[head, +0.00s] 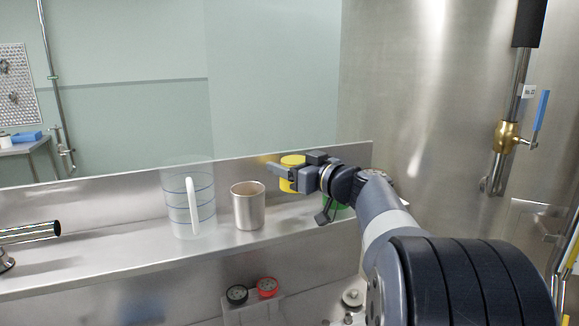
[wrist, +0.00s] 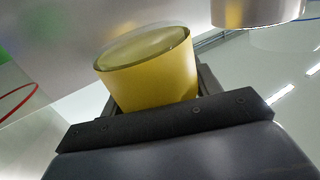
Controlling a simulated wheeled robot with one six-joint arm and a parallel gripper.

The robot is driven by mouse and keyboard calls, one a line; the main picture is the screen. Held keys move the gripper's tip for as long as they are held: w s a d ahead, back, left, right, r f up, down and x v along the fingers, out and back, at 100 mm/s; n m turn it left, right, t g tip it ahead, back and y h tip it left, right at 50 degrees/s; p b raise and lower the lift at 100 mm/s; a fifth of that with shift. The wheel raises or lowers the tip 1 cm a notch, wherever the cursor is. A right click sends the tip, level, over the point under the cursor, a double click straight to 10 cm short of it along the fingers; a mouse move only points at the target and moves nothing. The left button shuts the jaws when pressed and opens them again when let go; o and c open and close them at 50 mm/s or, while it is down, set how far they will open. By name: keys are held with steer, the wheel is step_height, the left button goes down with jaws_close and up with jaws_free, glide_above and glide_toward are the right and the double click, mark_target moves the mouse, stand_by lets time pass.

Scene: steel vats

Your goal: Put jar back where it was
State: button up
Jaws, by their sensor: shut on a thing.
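A yellow jar (head: 292,173) is held between the fingers of my gripper (head: 284,172), above the steel ledge and to the right of the metal cup. In the wrist view the jar (wrist: 155,75) fills the space between the dark fingers, with its round end facing up and slightly tilted in the picture. My gripper is shut on it. Part of the jar is hidden by the fingers in the head view.
A steel cup (head: 248,206) and a clear measuring jug (head: 189,203) stand on the ledge (head: 120,235). A green object (head: 337,212) is partly hidden behind my gripper. Black (head: 237,295) and red (head: 267,288) round items sit lower down.

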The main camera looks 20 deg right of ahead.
steer(key=shift+f, duration=3.1)
steer(key=shift+f, duration=0.15)
steer(key=o, duration=1.3)
steer(key=shift+o, duration=0.2)
steer(key=b+v, duration=0.2)
steer(key=v, duration=1)
steer(key=shift+b, duration=0.4)
